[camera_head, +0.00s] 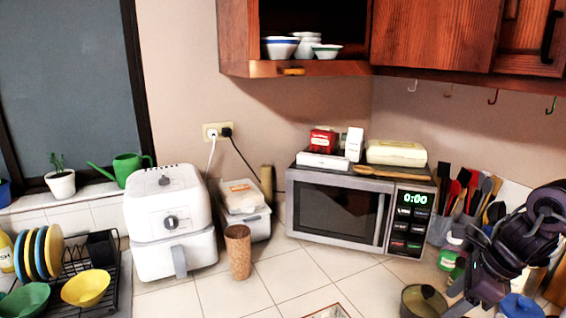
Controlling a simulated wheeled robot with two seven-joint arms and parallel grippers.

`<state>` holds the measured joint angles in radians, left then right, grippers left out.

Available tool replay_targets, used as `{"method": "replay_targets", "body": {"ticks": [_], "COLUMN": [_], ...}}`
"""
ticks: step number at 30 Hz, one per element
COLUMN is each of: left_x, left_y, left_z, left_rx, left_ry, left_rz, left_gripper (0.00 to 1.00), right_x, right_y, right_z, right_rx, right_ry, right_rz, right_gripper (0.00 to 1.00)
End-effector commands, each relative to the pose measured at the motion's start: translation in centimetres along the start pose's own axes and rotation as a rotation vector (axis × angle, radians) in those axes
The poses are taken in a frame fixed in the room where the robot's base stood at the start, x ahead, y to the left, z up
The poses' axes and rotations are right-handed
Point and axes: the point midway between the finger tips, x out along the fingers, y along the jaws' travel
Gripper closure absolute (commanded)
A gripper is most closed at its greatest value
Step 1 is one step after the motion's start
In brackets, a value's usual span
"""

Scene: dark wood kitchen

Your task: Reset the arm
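My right arm comes in at the right edge, dark and bent. Its gripper (467,297) hangs low at the lower right, in front of the counter and to the right of a pot (424,301). Its fingers are small and partly cut off by the lower picture edge, so I cannot tell whether they are open or shut. I see nothing clearly held in it. My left arm and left gripper are not in view.
A microwave (340,213), a white air fryer (169,222) and a brown woven cup (238,252) stand on the tiled counter. Utensils (470,190) and a blue-lidded pot (520,306) are near my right arm. Cabinets (430,35) hang above. The middle front counter (285,283) is mostly clear.

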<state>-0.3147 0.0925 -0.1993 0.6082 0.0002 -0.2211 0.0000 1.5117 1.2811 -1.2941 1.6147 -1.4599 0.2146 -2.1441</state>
Motion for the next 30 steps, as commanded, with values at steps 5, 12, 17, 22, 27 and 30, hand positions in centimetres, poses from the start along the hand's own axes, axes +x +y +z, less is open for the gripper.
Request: {"method": "replay_targets", "body": {"ticks": [5, 12, 17, 22, 27, 30], "left_x": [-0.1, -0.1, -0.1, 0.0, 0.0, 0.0], "left_y": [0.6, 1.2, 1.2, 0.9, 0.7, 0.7], "left_z": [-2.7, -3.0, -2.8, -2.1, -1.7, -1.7], "left_rx": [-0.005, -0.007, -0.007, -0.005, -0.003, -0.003], "left_ry": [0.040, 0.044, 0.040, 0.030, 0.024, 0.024], "left_rz": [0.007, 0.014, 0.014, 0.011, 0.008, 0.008], "left_gripper": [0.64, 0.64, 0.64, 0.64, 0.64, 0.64], "right_x": [2.1, 5.6, 9.1, 13.6, 17.8, 18.7], "right_y": [0.5, 1.7, 3.5, 7.3, 13.9, 17.5], "right_z": [1.4, 4.2, 7.0, 11.2, 16.9, 19.8], "right_rx": [0.008, 0.037, 0.085, 0.196, 0.482, 0.749], "right_ry": [0.001, -0.018, -0.060, -0.154, -0.340, -0.460], "right_rz": [-0.015, -0.043, -0.062, -0.064, -0.016, 0.042], "right_gripper": [0.46, 0.46, 0.46, 0.46, 0.46, 0.46]}}
